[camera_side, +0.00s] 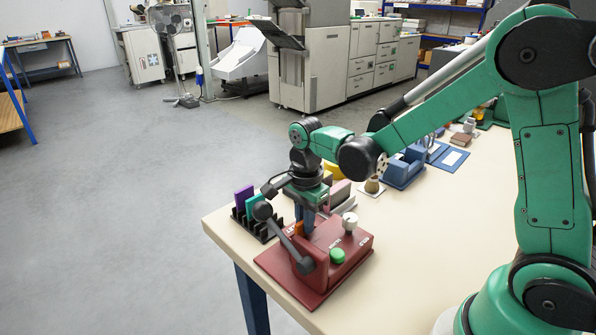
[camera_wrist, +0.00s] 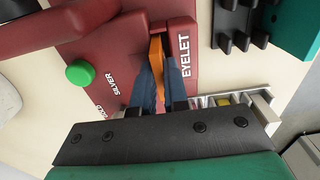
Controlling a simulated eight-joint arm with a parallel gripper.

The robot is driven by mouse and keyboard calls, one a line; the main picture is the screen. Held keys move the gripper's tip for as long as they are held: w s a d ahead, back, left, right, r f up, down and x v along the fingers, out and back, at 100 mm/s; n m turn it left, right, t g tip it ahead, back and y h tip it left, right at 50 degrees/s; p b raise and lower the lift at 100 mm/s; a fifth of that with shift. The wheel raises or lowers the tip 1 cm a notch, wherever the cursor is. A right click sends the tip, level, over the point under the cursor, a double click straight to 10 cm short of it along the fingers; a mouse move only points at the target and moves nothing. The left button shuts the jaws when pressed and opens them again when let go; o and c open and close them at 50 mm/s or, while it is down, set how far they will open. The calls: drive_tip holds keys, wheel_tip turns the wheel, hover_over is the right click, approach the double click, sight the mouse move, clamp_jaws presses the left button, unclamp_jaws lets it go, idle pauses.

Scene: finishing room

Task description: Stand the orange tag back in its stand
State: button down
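The orange tag (camera_wrist: 156,52) stands on edge in the slot of a dark red press marked EYELET (camera_wrist: 186,52). In the side view the tag (camera_side: 299,229) is a small orange patch, mostly hidden by my gripper (camera_side: 304,217). In the wrist view the two blue fingers of my gripper (camera_wrist: 161,80) lie against both sides of the tag, so it looks shut on it. The black slotted stand (camera_side: 266,232) is left of the press and holds a purple tag (camera_side: 243,199) and a teal tag (camera_side: 254,209). Part of the stand (camera_wrist: 229,27) also shows in the wrist view.
The press has a dark lever (camera_side: 284,240) at its left, a green button (camera_side: 337,256) and a white knob (camera_side: 350,221). A pink block (camera_side: 340,193) lies behind it, with a blue holder (camera_side: 404,168) farther back. The table's left edge is close to the stand.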

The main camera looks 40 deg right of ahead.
drive_tip(key=shift+r, duration=0.1)
drive_tip(key=shift+r, duration=3.65)
drive_tip(key=shift+w, duration=0.1)
drive_tip(key=w+a, duration=0.2)
drive_tip(key=w, duration=0.6)
drive_tip(key=shift+s+d+f, duration=0.1)
drive_tip(key=shift+f, duration=3.2)
drive_tip(key=shift+f, duration=0.6)
